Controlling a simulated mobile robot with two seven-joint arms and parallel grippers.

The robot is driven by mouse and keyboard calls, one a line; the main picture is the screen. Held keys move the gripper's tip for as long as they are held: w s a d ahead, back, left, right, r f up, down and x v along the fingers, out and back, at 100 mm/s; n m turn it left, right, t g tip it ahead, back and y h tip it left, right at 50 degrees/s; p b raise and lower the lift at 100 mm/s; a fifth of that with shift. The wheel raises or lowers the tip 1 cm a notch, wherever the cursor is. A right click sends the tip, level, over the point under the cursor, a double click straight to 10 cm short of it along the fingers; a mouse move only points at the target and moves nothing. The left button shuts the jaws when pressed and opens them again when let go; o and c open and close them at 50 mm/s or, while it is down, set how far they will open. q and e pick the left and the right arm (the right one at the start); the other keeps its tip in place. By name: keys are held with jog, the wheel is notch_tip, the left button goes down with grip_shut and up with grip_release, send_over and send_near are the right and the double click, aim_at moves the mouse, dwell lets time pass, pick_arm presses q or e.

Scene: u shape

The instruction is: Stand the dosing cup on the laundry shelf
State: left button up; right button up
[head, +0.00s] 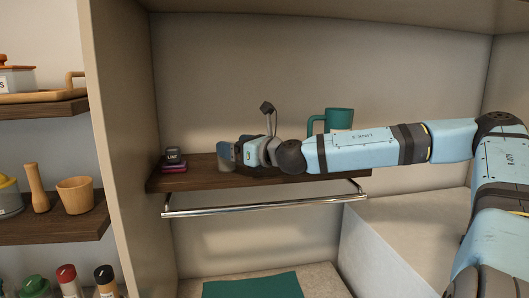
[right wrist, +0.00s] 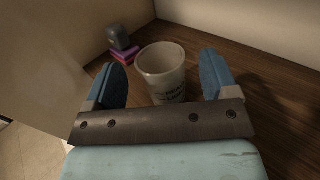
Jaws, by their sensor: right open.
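The dosing cup (right wrist: 163,70) is a pale cup with dark print on its side. In the right wrist view it stands upright on the dark wooden shelf (right wrist: 265,62), which also shows in the head view (head: 185,181). My right gripper (right wrist: 165,68) is open, with its blue fingers on either side of the cup and a visible gap to each. In the head view my right gripper (head: 225,153) is low over the shelf's left half and largely hides the cup. The cup's base is partly hidden by the gripper's palm. My left gripper is not in view.
A dark grey item labelled LINT (head: 172,155) sits on a small pink-and-dark stack left of the gripper. A teal mug (head: 341,119) stands behind my right arm. A metal rail (head: 265,206) runs below the shelf front. A side wall (head: 120,130) borders the shelf's left.

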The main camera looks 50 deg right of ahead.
jog(key=shift+s, duration=0.85)
jog(key=s+b, duration=0.4)
jog(key=s, duration=0.3)
jog(key=shift+d, duration=0.35)
